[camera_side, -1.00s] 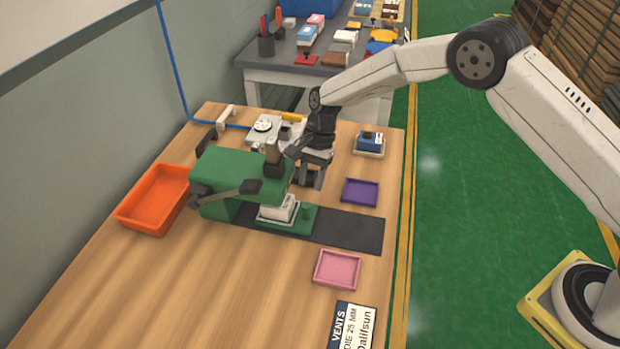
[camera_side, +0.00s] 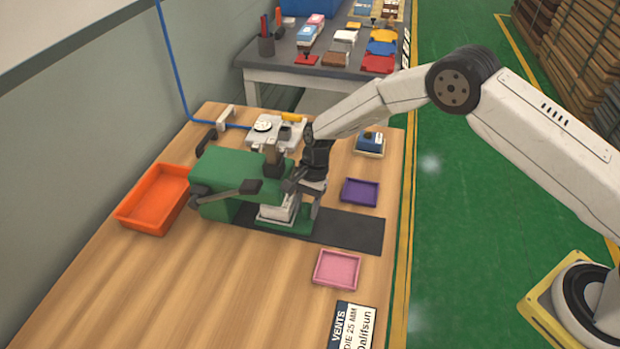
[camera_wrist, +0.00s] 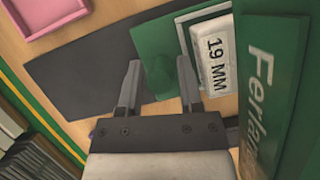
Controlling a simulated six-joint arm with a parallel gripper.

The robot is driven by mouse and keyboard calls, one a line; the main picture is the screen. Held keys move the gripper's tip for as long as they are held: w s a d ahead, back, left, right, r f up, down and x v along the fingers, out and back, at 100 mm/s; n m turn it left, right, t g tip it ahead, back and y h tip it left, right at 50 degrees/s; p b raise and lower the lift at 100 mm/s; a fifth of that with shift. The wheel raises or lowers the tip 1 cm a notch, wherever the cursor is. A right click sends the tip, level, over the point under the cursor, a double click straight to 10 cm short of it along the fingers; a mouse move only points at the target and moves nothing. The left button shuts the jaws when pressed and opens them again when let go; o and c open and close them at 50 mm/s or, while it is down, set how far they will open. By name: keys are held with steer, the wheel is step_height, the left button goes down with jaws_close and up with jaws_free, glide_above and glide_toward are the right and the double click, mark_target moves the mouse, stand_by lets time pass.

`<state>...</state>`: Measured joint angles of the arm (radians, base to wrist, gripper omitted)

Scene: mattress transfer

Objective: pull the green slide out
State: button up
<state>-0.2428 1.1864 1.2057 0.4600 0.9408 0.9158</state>
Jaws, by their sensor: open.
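The green slide (camera_side: 288,228) sticks out at the foot of the green press (camera_side: 228,178), over a dark strip. A white die block (camera_wrist: 213,55) marked 19 MM sits on the slide, and shows in the side view (camera_side: 277,211). My gripper (camera_side: 306,206) is low over the slide's outer end.
The dark strip (camera_side: 350,232) is bare to the right of the slide. A purple tray (camera_side: 360,191), a pink tray (camera_side: 337,270) and an orange bin (camera_side: 155,200) stand around. A blue block on a pale stand (camera_side: 369,144) is behind.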

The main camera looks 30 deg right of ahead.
jaws_close()
stand_by(1.4)
